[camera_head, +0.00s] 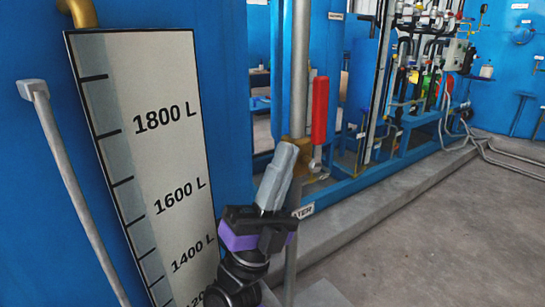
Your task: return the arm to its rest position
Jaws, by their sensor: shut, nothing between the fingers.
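My gripper (278,178) shows in the lower middle of the head view. It has grey fingers that point up and to the right, on a black wrist with a purple band. The fingers are shut with nothing between them. They are in front of the lower part of a vertical pipe (300,80) in the picture, just below and left of a red valve handle (320,110). No contact with the pipe or the handle can be made out.
A blue tank with a white litre scale (150,110) stands close on the left, with a grey bar (70,185) beside it. A low concrete curb (385,200) carries pipes and valves at the back. The grey floor (450,235) at the right is clear apart from hoses farther back.

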